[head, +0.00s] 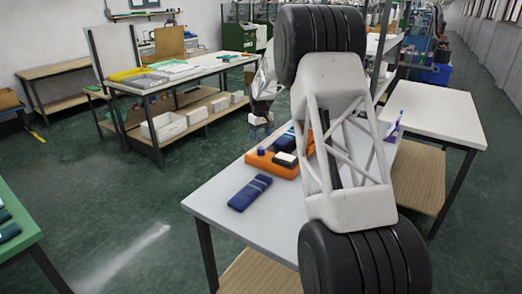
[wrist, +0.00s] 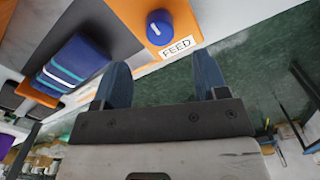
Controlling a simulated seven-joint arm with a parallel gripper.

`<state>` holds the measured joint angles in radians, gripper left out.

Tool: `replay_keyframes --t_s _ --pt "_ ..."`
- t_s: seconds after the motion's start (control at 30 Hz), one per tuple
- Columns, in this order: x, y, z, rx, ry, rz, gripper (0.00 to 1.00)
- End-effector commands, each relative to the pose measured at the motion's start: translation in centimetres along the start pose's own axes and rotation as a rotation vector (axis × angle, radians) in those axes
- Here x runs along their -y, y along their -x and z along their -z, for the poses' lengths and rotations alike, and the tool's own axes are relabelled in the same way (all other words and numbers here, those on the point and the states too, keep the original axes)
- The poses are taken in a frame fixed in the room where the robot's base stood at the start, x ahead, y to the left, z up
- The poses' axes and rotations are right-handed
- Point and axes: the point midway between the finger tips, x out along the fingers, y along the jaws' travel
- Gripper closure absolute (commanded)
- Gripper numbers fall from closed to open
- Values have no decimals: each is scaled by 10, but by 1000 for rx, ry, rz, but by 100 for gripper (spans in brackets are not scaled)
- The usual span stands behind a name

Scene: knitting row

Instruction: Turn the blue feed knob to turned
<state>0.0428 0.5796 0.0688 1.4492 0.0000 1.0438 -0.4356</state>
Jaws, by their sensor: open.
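The blue feed knob (wrist: 159,27) is a round cap with a short white mark on its top. It sits on an orange panel (wrist: 180,14) beside a white label reading FEED (wrist: 176,49). In the head view the small blue knob (head: 261,150) stands on the left part of the orange base (head: 266,164). My gripper (wrist: 160,74) is open, with two blue-grey fingers apart and nothing between them. The knob lies beyond the fingertips, apart from them. In the head view my gripper (head: 260,121) is above the knob, partly hidden by my arm.
A dark blue striped bundle (head: 250,192) lies on the white table (head: 215,198) in front of the orange base. Another blue striped bundle (wrist: 73,66) is left of the knob in the wrist view. Floor shows beyond the table's left edge.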

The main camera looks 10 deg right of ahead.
Motion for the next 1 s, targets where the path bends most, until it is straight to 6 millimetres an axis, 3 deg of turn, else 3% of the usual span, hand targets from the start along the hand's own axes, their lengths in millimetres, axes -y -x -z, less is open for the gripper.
replay_keyframes --t_s 0.27,0.73,1.0 --pt "0 -11 0 1 0 0 33" --pt "0 -63 0 1 0 1 33" --pt "0 -77 0 0 0 0 33"
